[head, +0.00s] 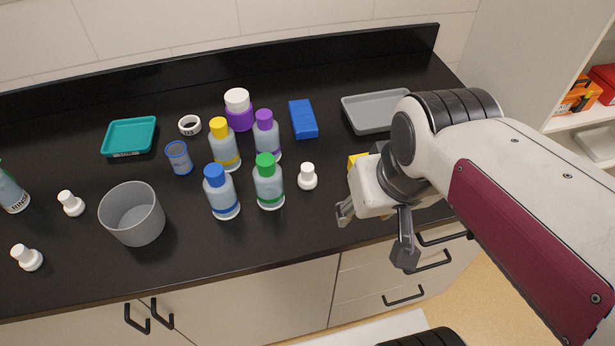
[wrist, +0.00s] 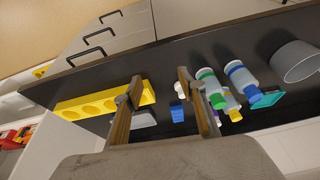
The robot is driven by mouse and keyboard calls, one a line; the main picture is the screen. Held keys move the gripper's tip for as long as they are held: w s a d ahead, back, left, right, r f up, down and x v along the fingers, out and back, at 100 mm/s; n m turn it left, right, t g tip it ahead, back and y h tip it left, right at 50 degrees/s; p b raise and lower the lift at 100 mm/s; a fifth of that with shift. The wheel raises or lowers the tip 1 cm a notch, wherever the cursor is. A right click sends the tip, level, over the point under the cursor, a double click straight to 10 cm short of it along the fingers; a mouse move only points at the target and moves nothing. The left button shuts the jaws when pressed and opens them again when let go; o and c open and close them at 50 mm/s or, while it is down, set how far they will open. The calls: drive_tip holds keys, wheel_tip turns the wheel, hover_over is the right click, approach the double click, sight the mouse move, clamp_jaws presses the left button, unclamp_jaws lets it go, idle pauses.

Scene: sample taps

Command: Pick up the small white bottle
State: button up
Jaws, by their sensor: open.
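Three small white bottles stand upright on the black counter. One white bottle (head: 307,178) is right of the green-capped bottle. Another white bottle (head: 71,204) is left of the grey bin, and a third white bottle (head: 27,258) is near the front left. My gripper (head: 375,234) is open and empty, to the right of the first white bottle and apart from it, near the counter's front edge. In the wrist view, my open gripper (wrist: 160,84) shows with that white bottle (wrist: 179,89) beyond it, partly hidden by the right finger.
Blue-capped (head: 222,191), green-capped (head: 268,182), yellow-capped (head: 224,145) and purple-capped (head: 266,136) bottles stand close together left of the first white bottle. A grey bin (head: 132,214) is further left. A yellow rack (wrist: 97,102) lies beside my gripper, mostly hidden in the head view.

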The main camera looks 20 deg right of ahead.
drive_tip(key=w+f+n+g+y, duration=0.25)
drive_tip(key=w+f, duration=0.35)
drive_tip(key=w, duration=0.6)
drive_tip(key=n+t, duration=0.2)
drive_tip(key=n, duration=0.3)
hover_over(308, 167)
drive_tip(key=s+d, duration=0.3)
drive_tip(key=shift+w+a+n, duration=0.15)
drive_tip(key=shift+w+n, duration=0.15)
drive_tip(key=shift+n, duration=0.05)
drive_tip(key=shift+f, duration=0.2)
drive_tip(key=shift+x, duration=1.15)
drive_tip(key=shift+w+a, duration=0.1)
drive_tip(key=shift+a, duration=0.05)
drive_tip(key=shift+w+a+f, duration=0.25)
drive_tip(key=shift+a+f, duration=0.15)
drive_tip(key=shift+f, duration=0.3)
drive_tip(key=shift+w+a+f, duration=0.3)
drive_tip(key=shift+a+f, duration=0.1)
drive_tip(key=shift+f, duration=0.25)
drive_tip(key=shift+x, duration=0.95)
